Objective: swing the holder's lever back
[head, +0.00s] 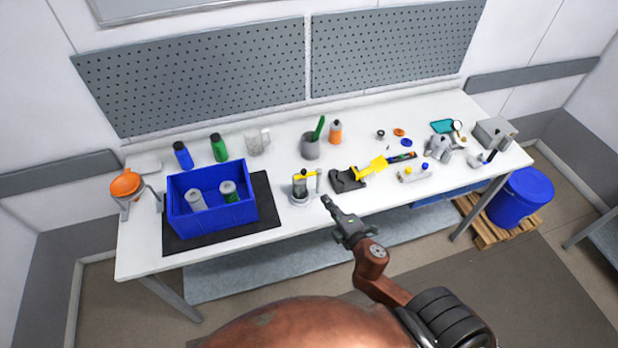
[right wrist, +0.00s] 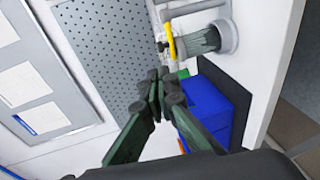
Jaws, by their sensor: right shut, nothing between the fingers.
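The holder (head: 300,190) is a small clamp stand with a pale round base and a dark cylinder in it, near the front edge of the table. Its yellow lever (head: 307,174) lies across the top. In the right wrist view the holder (right wrist: 204,40) shows at the upper right, with the yellow lever (right wrist: 171,40) across its near end. My right gripper (head: 327,201) is shut and empty, just right of and in front of the holder, apart from it. Its fingertips (right wrist: 163,82) also show in the right wrist view. My left gripper is not in view.
A blue bin (head: 212,212) with two cylinders stands on a black mat (head: 268,205) left of the holder. A black cradle (head: 345,180) with a yellow tool (head: 371,167) lies to the right.

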